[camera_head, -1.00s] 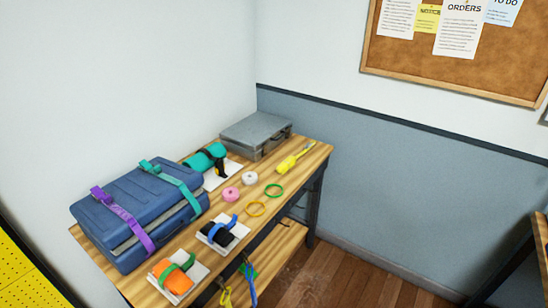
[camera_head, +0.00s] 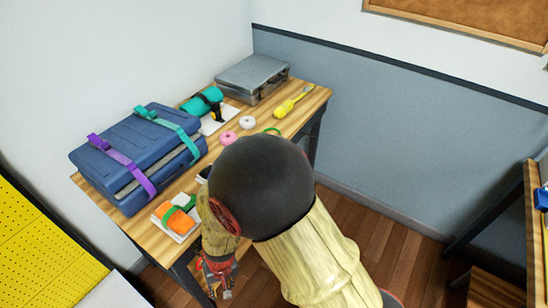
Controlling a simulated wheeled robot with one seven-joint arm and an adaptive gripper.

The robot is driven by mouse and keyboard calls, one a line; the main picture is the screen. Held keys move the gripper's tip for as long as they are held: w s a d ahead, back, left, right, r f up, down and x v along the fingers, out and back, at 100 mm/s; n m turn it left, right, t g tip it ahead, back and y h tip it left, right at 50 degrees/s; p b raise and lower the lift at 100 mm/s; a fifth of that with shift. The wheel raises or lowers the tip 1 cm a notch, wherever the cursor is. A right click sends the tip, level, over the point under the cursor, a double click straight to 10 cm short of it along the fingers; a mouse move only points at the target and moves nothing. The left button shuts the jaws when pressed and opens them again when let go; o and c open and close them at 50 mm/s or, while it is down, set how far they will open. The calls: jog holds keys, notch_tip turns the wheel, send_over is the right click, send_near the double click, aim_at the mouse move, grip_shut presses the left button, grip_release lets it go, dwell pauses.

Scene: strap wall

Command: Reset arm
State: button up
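My arm comes up from the bottom of the head view, with a dark round joint in front of the table's near right part. My gripper (camera_head: 222,283) hangs low at the table's near edge, pointing down, small and partly behind the arm. I cannot tell whether its fingers are open or shut. Nothing can be made out in it. The arm hides the middle right of the wooden table (camera_head: 205,161) and part of the black roll there.
A blue case (camera_head: 140,145) with purple and teal straps lies on the table. Around it are an orange roll (camera_head: 176,219), a teal roll (camera_head: 200,103), a grey case (camera_head: 252,74) and a yellow tool (camera_head: 292,101). Floor (camera_head: 385,250) is clear right of the arm.

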jog(key=s+d+r+m+t+h, duration=0.1)
jog(key=d+r+m+t, duration=0.3)
jog(key=d+r, duration=3.1)
notch_tip(320, 180, up, 4)
jog(key=t, duration=0.2)
jog(key=shift+s+d+f+t+h, duration=0.2)
jog(key=shift+s+d+t+h, duration=0.05)
jog(key=shift+d+t+h, duration=0.1)
